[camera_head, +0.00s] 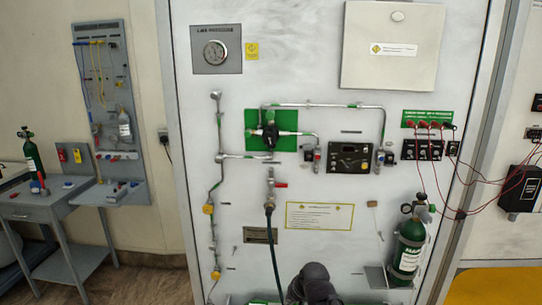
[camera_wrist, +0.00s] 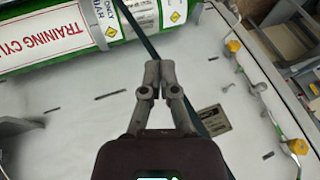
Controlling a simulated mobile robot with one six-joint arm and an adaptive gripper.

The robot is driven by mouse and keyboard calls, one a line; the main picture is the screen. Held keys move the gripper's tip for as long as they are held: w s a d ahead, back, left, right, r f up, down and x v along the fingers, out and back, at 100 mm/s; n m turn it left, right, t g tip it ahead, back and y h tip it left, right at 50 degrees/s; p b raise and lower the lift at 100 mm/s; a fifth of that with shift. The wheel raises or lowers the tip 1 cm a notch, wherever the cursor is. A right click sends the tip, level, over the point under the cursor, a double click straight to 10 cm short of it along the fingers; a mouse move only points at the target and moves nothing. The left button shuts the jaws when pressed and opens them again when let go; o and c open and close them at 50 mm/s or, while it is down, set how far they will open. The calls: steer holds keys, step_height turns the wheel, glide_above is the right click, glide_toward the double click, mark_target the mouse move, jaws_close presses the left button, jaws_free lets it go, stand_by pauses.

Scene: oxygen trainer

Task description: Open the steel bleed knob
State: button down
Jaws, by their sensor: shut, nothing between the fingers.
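The white training panel (camera_head: 340,240) carries steel pipes, valves and gauges. I cannot single out the steel bleed knob for certain in either view. Small fittings sit on the panel, among them a red-handled valve (camera_head: 279,184) above a dark hose (camera_head: 273,245). In the wrist view, my gripper (camera_wrist: 160,68) is shut and empty, its fingertips together in front of the panel. The hose (camera_wrist: 190,100) passes behind the fingers. A large green training cylinder (camera_wrist: 105,40) lies beyond the fingertips. In the head view, my dark arm covers part of the panel's bottom.
Yellow knobs sit on the left steel pipe (camera_head: 208,209), also seen in the wrist view (camera_wrist: 298,147). A small green cylinder (camera_head: 408,248) stands on a bracket at right, with red leads (camera_head: 425,170) hanging above. A grey bench (camera_head: 60,205) stands at far left.

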steer(key=w+a+f+m+t+y+b, duration=0.2)
steer(key=w+a+f+m+t+b, duration=0.15)
steer(key=a+b, duration=0.45)
steer(key=w+a+f+m+t+y+b, duration=0.25)
steer(key=w+a+m+t+b, duration=0.2)
steer(key=a+b, duration=0.4)
steer(key=w+a+f+m+t+y+b, duration=0.1)
steer(key=w+a+f+m+t+b, duration=0.25)
steer(key=a+b, duration=0.45)
steer(key=s+a+f+m+h+b, duration=0.2)
steer(key=f+m+h+b, duration=0.2)
steer(key=f+m+b, duration=0.2)
steer(key=s+a+f+m+h+b, duration=0.2)
steer(key=f+m+h+b, duration=0.2)
steer(key=f+m+b, duration=0.3)
steer(key=s+a+f+m+h+b, duration=0.3)
steer(key=f+m+b, duration=0.4)
steer(key=f, duration=0.5)
steer(key=shift+h+b, duration=0.55)
steer(key=shift+b, duration=0.05)
steer(key=shift+w+f+g, duration=0.1)
steer(key=shift+w+g, duration=0.15)
steer(key=w, duration=0.6)
steer(key=shift+w+d, duration=0.25)
steer(key=shift+w, duration=0.05)
steer(key=shift+f+b, duration=0.3)
